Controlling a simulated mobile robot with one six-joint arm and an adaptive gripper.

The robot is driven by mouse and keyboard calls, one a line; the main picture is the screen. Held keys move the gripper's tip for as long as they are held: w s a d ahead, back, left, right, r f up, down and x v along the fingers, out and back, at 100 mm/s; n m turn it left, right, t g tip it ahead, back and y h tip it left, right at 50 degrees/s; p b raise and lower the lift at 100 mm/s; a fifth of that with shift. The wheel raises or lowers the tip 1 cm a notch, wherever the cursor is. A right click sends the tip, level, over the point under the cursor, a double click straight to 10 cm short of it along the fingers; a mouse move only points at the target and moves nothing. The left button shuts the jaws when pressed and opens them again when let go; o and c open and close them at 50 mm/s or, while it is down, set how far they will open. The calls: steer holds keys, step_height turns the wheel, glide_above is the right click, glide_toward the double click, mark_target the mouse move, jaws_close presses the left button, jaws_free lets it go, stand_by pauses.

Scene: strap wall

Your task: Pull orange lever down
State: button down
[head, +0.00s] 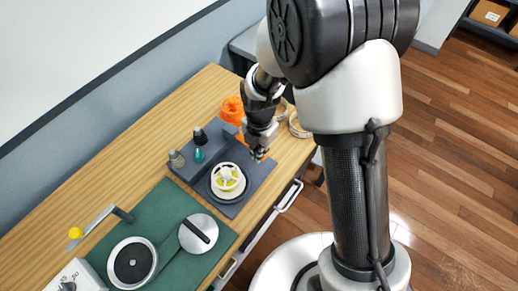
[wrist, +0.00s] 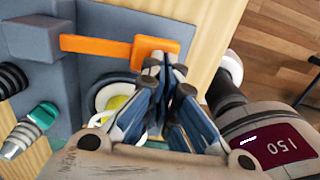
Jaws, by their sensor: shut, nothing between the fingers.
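The orange lever (wrist: 105,47) is a flat bar in the wrist view, reaching right from a grey block (wrist: 40,38) to a wider orange end. My gripper (wrist: 166,66) is shut and empty, with its fingertips at or just below that end. I cannot tell whether they touch it. In the head view my gripper (head: 260,152) is over the back right part of the dark grey fixture (head: 235,205). Orange parts (head: 231,106) show behind my wrist there; my arm hides much of them.
A white and yellow wheel (head: 228,181) sits on the fixture close to my gripper. A teal knob (head: 198,155) and dark knobs (head: 200,136) stand left of it. A green mat (head: 170,215) with round devices lies nearer. The wall (head: 140,110) runs along the table's left side.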

steer(key=shift+s+f+b, duration=0.1)
steer(key=shift+f+b, duration=0.7)
steer(key=shift+f, duration=1.1)
